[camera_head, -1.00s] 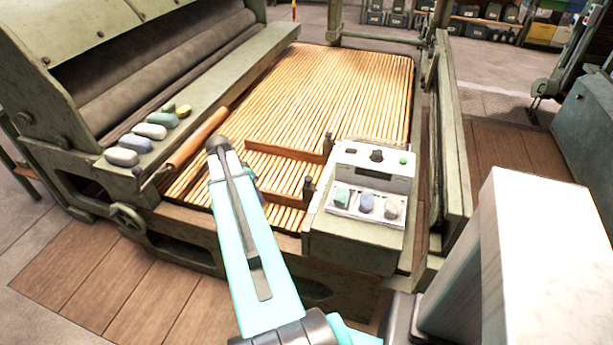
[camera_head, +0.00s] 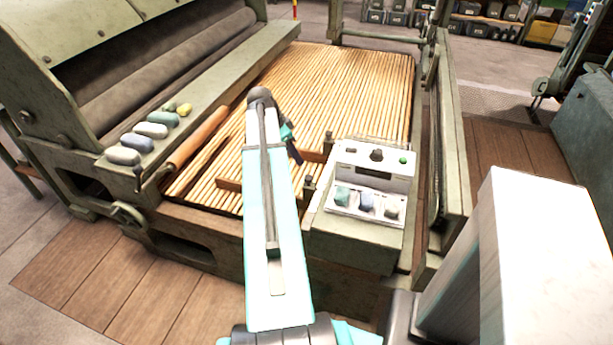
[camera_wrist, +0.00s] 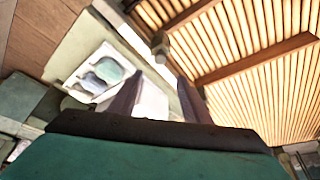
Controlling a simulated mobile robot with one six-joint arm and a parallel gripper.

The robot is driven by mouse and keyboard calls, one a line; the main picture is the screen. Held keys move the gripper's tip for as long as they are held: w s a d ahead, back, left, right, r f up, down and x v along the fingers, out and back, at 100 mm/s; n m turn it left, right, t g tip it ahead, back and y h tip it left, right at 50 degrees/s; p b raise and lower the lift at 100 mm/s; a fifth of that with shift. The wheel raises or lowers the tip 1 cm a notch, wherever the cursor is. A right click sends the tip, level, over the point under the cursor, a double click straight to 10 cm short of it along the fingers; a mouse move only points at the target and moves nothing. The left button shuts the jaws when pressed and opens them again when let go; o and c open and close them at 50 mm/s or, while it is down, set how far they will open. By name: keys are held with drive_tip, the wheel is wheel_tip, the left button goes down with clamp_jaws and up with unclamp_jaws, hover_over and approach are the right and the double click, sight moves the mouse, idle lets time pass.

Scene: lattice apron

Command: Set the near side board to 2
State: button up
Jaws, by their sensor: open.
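The near side board (camera_head: 229,187) is a brown wooden bar lying across the pale slats of the apron (camera_head: 345,85). My arm hides its middle. The far side board (camera_head: 313,157) lies parallel behind it, also mostly hidden. Both end at dark posts beside the control box (camera_head: 345,245). My gripper (camera_head: 294,150) is above the apron near the far board, mostly behind my arm. In the wrist view, my gripper's dark fingers (camera_wrist: 158,98) are apart, with nothing held between them. Two boards cross the slats there, at the top and right. Any scale markings are too small to read.
The control box carries a black knob (camera_head: 376,155), a green button (camera_head: 403,160) and a white tray (camera_head: 340,209) of coloured stones. An upright green frame (camera_head: 455,150) borders the right.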

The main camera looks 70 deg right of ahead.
sight(308, 177)
drive_tip(key=shift+p+x, duration=1.05)
drive_tip(key=shift+x, duration=5.8)
drive_tip(key=shift+a, duration=0.1)
clamp_jaws()
